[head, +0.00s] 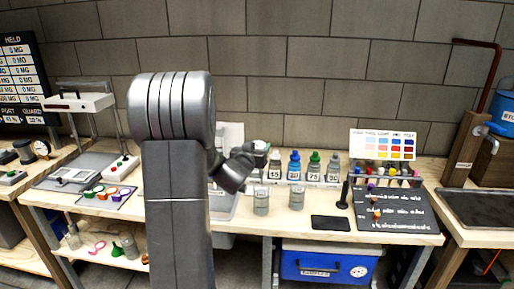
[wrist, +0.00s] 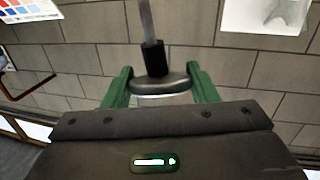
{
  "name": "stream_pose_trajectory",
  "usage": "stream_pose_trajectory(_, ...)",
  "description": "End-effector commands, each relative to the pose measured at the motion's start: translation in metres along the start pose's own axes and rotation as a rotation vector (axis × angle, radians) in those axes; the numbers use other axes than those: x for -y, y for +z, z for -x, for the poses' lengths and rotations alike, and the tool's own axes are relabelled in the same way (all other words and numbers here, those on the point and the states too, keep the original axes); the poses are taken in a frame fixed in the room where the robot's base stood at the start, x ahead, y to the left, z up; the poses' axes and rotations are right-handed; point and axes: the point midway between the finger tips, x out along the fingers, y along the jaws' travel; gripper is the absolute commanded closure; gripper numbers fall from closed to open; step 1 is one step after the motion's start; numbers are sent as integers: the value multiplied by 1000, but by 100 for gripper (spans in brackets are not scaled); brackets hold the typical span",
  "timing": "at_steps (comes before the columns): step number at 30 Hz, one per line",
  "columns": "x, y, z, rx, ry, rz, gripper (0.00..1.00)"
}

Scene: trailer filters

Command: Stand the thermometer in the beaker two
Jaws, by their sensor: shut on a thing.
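My gripper (wrist: 160,84) has green fingers and is shut on the thermometer (wrist: 152,58), gripping its rounded grey head. A black collar and a thin grey stem run from the head toward the top of the wrist view. In the head view my gripper (head: 262,150) is small and partly hidden by my wrist, above the back of the middle bench; the thermometer cannot be made out there. Two grey beakers stand upright on the bench front, a left beaker (head: 261,203) and a right beaker (head: 297,198). Their labels are too small to tell which is beaker two.
Several capped bottles (head: 294,166) stand in a row behind the beakers. A black pad (head: 331,223) and a dark sloped board (head: 393,211) lie to the right, near a black upright holder (head: 343,194). A blue box (head: 326,265) sits below. My arm hides the bench's left-middle part.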

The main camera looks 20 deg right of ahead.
Motion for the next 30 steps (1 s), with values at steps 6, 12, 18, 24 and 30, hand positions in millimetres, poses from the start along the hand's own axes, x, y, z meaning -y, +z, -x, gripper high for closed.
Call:
stream_pose_trajectory(6, 2, 22, -1, 0, 0, 1, 70)
stream_pose_trajectory(12, 2, 38, -2, 0, -1, 1, 70)
stream_pose_trajectory(18, 3, 54, -3, 0, 0, 0, 70)
stream_pose_trajectory(24, 4, 69, -3, -1, 0, 0, 70)
stream_pose_trajectory(30, 5, 85, -4, -1, 0, 1, 70)
